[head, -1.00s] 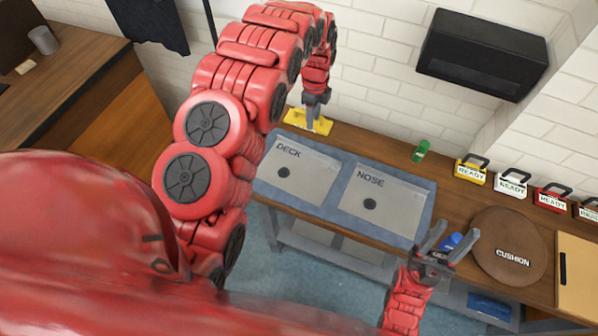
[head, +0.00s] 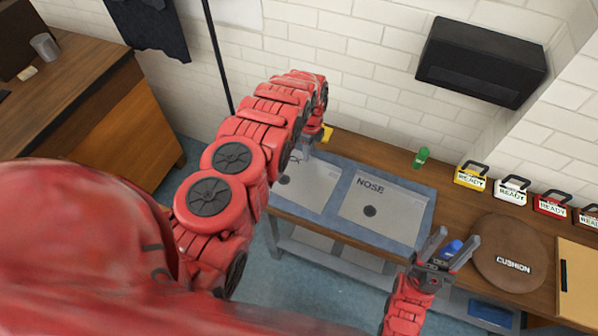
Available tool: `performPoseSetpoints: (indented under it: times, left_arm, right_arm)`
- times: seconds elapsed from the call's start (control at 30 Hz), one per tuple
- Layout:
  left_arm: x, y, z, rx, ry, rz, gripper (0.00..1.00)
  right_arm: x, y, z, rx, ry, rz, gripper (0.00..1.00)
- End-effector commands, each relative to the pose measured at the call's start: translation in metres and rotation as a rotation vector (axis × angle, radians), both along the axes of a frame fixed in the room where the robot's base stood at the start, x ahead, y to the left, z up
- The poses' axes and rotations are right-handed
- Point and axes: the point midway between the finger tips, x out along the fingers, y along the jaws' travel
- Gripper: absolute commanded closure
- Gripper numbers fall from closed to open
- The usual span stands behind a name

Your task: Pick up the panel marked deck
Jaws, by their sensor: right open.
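The deck panel (head: 312,187) is a light grey plate with a dark round spot, lying on the blue-grey mat (head: 335,205) at the left. Most of its lettering is hidden behind my left arm and gripper. My left gripper (head: 302,146) is over the panel's far left edge, pointing down. Its fingers are small and partly covered, so I cannot tell whether they are open or touch the panel.
The nose panel (head: 385,215) lies right of the deck panel. A yellow object (head: 327,134) is partly hidden behind my left arm. A green item (head: 421,157), several READY boxes (head: 470,176) and a round brown cushion (head: 511,235) stand on the bench. A black wall unit (head: 481,61) hangs above.

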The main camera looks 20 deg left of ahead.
Motion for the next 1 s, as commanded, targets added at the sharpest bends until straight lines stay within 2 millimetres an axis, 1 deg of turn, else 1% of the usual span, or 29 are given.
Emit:
performPoseSetpoints:
  times: [0.13,0.43,0.47,0.6,0.67,1.0]
  left_arm:
    - [-0.0009,0.0003,-0.0084,0.000,0.000,0.001,0.61]
    - [-0.0003,0.0003,-0.0101,0.000,-0.001,0.001,0.61]
    - [-0.0003,0.0003,-0.0101,0.000,-0.001,0.001,0.65]
    - [-0.0004,0.0002,-0.0101,0.000,-0.001,0.001,0.90]
    - [-0.0004,0.0002,-0.0100,0.000,-0.001,0.001,1.00]
    - [-0.0005,0.0002,-0.0101,0.000,-0.001,0.001,1.00]
  right_arm:
    - [0.0000,0.0000,0.0036,0.000,0.000,0.000,0.50]
    - [0.0000,0.0000,0.0034,0.000,0.000,0.000,0.50]
    - [0.0000,0.0000,0.0034,0.000,0.000,0.000,0.50]
    - [0.0000,0.0000,0.0035,0.000,0.000,0.000,0.50]
    - [0.0000,0.0000,0.0034,0.000,0.000,0.000,0.50]
    - [0.0000,0.0000,0.0035,0.000,0.000,0.000,0.50]
